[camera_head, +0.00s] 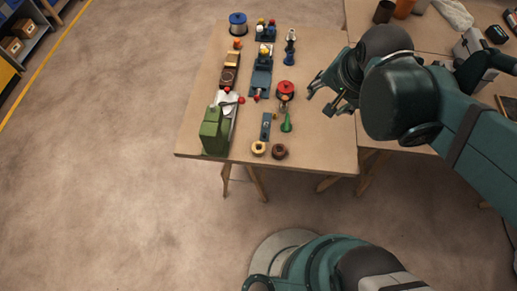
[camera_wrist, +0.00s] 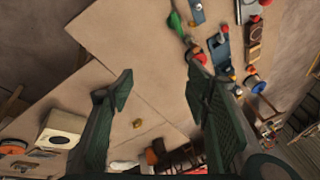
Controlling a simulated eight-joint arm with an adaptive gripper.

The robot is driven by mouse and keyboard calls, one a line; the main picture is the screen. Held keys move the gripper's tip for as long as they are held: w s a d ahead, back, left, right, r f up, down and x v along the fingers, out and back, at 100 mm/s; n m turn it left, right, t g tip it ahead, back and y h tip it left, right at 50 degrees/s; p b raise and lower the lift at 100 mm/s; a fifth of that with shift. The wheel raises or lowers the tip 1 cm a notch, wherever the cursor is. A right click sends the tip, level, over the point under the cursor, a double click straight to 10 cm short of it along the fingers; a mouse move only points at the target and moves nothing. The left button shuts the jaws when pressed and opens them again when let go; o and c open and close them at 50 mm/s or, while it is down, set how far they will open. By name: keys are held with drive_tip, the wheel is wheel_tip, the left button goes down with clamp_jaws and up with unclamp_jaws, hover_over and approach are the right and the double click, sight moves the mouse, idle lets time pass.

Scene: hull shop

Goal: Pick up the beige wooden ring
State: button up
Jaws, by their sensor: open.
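The beige wooden ring (camera_head: 258,148) lies flat near the front edge of the table (camera_head: 325,150) in the head view. A darker brown ring (camera_head: 280,152) lies just right of it, close beside it. My gripper (camera_head: 320,99) is open and empty, up and to the right of the rings, above the table's right part. I cannot make out the beige ring in the wrist view.
A blue block (camera_head: 266,126) and a green cone-like piece (camera_head: 286,123) stand just behind the rings. A green box-shaped object (camera_head: 214,130) is to their left. A red spool (camera_head: 286,90) stands farther back. The table's front right is clear.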

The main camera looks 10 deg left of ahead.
drive_tip(key=a+f+m+g+b, duration=0.1)
drive_tip(key=a+f+m+g, duration=0.2)
drive_tip(key=a+f+m, duration=0.55)
drive_tip(key=m+g+h+b, duration=0.1)
drive_tip(key=m+g+h, duration=0.1)
drive_tip(key=m, duration=0.3)
hover_over(259, 148)
drive_tip(key=f, duration=0.9)
drive_tip(key=shift+w+a+f, duration=0.15)
drive_tip(key=shift+w+a, duration=0.05)
drive_tip(key=shift+a, duration=0.05)
drive_tip(key=shift+s+a+f+m, duration=0.25)
drive_tip(key=shift+s+a+f, duration=0.1)
drive_tip(key=shift+f, duration=0.2)
drive_tip(key=shift+f, duration=0.1)
drive_tip(key=shift+d+f+b, duration=0.15)
drive_tip(key=shift+f+b, duration=0.35)
drive_tip(key=shift+f, duration=0.65)
drive_tip(key=shift+w+d+f+b, duration=0.1)
drive_tip(key=shift+f+b, duration=0.2)
drive_tip(key=shift+f, duration=0.55)
drive_tip(key=shift+s+d+f+b, duration=0.15)
drive_tip(key=shift+f+b, duration=0.1)
drive_tip(key=shift+f, duration=0.65)
drive_tip(key=shift+w+d+f+b, duration=0.15)
drive_tip(key=shift+f+b, duration=0.15)
drive_tip(key=shift+f, duration=0.55)
